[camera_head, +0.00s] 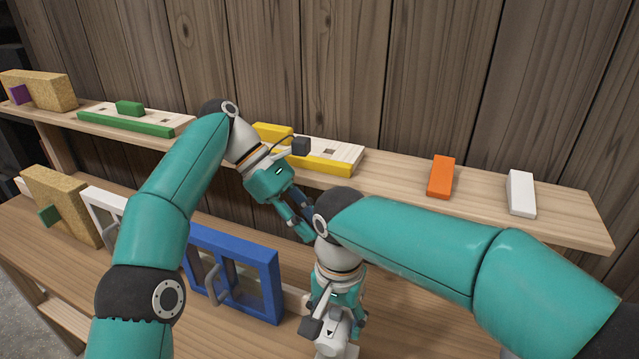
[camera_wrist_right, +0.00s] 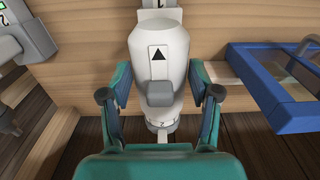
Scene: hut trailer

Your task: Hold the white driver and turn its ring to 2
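The white driver (camera_wrist_right: 158,60) has a black triangle and a grey button on its body in the right wrist view. A ring band (camera_wrist_right: 162,125) with a "2" shows below the button. In the head view the driver (camera_head: 338,342) is partly hidden below my right gripper. My right gripper (camera_wrist_right: 160,75) has one finger close against each side of the driver's body and appears shut on it. My left gripper (camera_head: 300,222) points down toward my right wrist, above the driver; its fingertips are partly hidden, so its opening is unclear.
The upper shelf (camera_head: 400,186) holds a yellow-edged board (camera_head: 325,160), an orange block (camera_head: 441,177) and a white block (camera_head: 521,194). A wooden wall closes the back.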

